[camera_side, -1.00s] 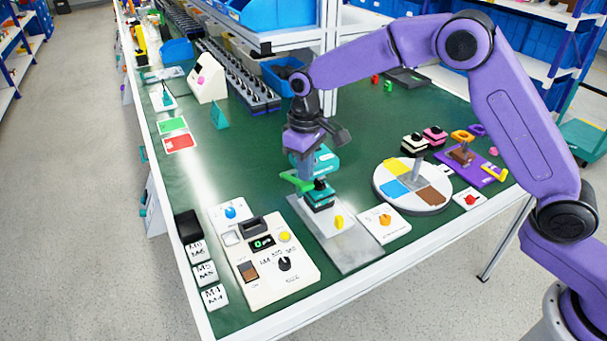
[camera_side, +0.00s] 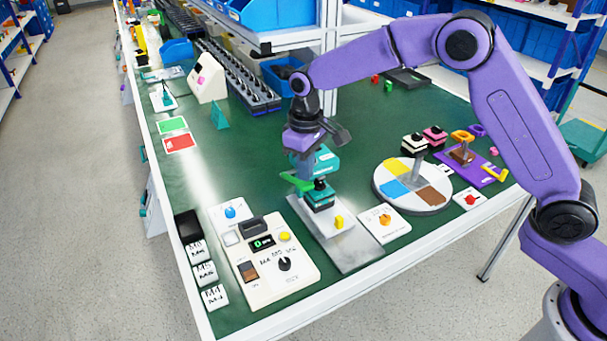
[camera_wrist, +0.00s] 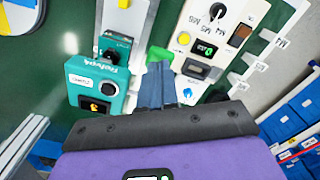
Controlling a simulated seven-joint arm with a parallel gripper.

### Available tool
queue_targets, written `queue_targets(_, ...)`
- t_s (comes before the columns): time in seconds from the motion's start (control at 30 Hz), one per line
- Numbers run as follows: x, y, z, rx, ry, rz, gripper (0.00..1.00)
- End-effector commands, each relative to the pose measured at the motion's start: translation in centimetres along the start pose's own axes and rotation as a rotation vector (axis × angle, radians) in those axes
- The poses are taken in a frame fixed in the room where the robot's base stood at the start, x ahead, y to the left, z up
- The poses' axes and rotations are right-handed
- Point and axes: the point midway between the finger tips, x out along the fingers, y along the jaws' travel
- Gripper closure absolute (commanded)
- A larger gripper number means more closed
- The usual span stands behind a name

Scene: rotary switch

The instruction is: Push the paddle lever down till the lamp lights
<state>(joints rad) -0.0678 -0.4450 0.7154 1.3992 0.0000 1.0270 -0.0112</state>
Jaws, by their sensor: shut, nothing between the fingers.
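The green paddle lever (camera_side: 292,182) sticks out to the left of a teal press-like unit (camera_side: 325,160) on a grey base plate (camera_side: 352,253). In the wrist view the lever (camera_wrist: 158,56) lies just past my shut fingertips. My gripper (camera_side: 302,170) is shut and empty, pointing down at the lever. It also shows in the wrist view (camera_wrist: 155,80). Fingertips and lever overlap in both views; whether they touch is unclear. The teal unit (camera_wrist: 97,90) has a dark round part and a yellow part on its face. I cannot tell which part is the lamp or whether it is lit.
A cream control box (camera_side: 290,290) with a black knob and small display stands at the front left. A round table with coloured sectors (camera_side: 435,197) stands to the right. White label blocks (camera_side: 205,273) line the left edge. Green bench is clear behind the press.

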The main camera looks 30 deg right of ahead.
Motion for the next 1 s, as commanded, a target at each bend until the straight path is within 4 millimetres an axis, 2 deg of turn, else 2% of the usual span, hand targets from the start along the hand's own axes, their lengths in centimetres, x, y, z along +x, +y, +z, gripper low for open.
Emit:
queue_targets(0.53, 0.03, 0.0, 0.0, 0.0, 0.0, 0.0, 1.0)
queue_targets(1.0, 0.98, -0.01, -0.02, 0.0, 0.0, 0.0, 1.0)
